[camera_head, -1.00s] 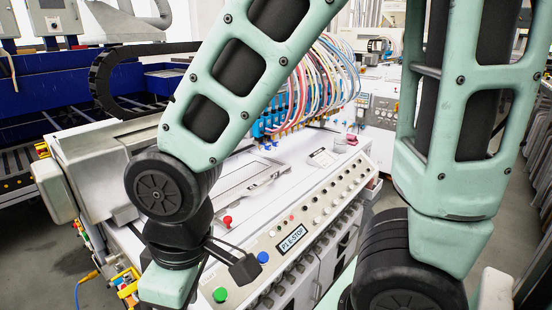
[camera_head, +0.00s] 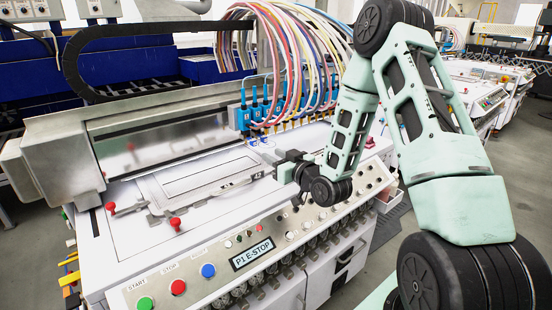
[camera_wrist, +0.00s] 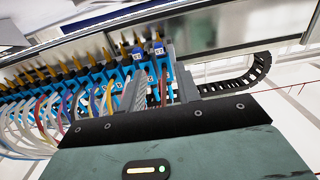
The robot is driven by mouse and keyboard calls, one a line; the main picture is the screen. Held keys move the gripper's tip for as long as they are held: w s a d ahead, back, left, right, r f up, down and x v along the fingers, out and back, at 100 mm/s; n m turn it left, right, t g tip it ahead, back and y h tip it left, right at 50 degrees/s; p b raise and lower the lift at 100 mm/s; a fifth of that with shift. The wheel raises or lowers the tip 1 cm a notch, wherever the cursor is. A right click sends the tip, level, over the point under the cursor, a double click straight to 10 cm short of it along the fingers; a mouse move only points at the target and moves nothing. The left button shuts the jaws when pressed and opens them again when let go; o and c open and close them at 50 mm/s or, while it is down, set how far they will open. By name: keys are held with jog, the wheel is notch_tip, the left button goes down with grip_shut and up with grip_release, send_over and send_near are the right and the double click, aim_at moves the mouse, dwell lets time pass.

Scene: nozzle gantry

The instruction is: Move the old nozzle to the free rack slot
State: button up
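A row of blue nozzle blocks (camera_head: 262,105) with brass tips and coloured hoses hangs on the gantry at the machine's middle. Two small blue-tagged pieces (camera_head: 259,141) show at the row's near end; in the wrist view they are a left tag (camera_wrist: 138,53) and a right tag (camera_wrist: 158,48) with unreadable lettering. I cannot tell which nozzle is the old one. My gripper (camera_head: 280,168) is over the white bed, just right of the framed plate. In the wrist view my gripper (camera_wrist: 160,88) has its fingers apart, with the end blocks seen beyond and between them. The rack slot is not identifiable.
The control panel (camera_head: 250,258) with coloured buttons runs along the machine's front. Red knobs (camera_head: 175,223) stand by the framed plate (camera_head: 205,180). A small red object (camera_head: 370,143) is at the bed's right end. A black cable chain (camera_head: 150,30) arches behind. The front bed is mostly clear.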

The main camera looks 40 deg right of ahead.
aim_at(255, 143)
jog(key=w+p, duration=0.1)
jog(key=w, duration=0.6)
jog(key=shift+w, duration=0.25)
jog(key=shift+w+a, duration=0.1)
jog(key=shift+w, duration=1.1)
grip_shut()
jog(key=shift+r, duration=0.1)
jog(key=shift+r+b, duration=0.2)
jog(key=shift+b, duration=0.15)
jog(key=shift+s, duration=0.15)
